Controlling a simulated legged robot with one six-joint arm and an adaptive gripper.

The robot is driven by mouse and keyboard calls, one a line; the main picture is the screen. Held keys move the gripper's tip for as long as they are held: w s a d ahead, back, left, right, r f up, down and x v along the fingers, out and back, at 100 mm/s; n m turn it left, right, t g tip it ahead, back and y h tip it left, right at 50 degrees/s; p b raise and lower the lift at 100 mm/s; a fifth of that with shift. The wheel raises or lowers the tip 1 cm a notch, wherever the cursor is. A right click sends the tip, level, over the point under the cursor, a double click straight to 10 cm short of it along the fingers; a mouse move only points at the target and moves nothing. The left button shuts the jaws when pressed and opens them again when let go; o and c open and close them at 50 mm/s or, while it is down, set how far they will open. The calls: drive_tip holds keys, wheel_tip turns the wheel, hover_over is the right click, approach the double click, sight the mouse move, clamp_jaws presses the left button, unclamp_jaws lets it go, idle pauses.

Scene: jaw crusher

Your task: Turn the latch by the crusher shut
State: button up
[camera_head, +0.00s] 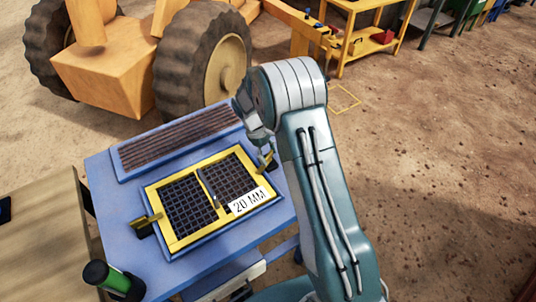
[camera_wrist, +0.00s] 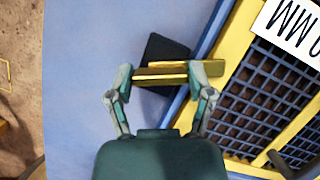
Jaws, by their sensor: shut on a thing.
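The latch (camera_wrist: 160,72) is a yellow bar on a black base (camera_wrist: 165,50), just outside the yellow-framed screen (camera_wrist: 235,38). My fingers are hard to make out there. A second yellow latch (camera_head: 146,221) on a black base is at the screen's left edge. The screen carries a "20 MM" label (camera_head: 249,201).
The blue crusher table (camera_head: 112,200) holds the screen and a ribbed dark panel (camera_head: 180,137) behind it. A green and black cylinder (camera_head: 113,280) is at the front left, by a wooden table (camera_head: 40,235). A yellow wheeled machine (camera_head: 110,80) stands behind. Open ground lies right.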

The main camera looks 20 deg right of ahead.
drive_tip(key=m, duration=0.2)
drive_tip(key=m+y, duration=0.1)
drive_tip(key=m, duration=0.1)
drive_tip(key=shift+w+m+g+y, duration=0.1)
drive_tip(key=shift+m+g+y, duration=0.2)
drive_tip(key=shift+g, duration=0.1)
idle(0.4)
drive_tip(key=o, duration=1.1)
drive_tip(key=v, duration=1.1)
drive_tip(key=shift+w+r, duration=0.25)
drive_tip(key=shift+r, duration=0.1)
drive_tip(key=shift+a, duration=0.1)
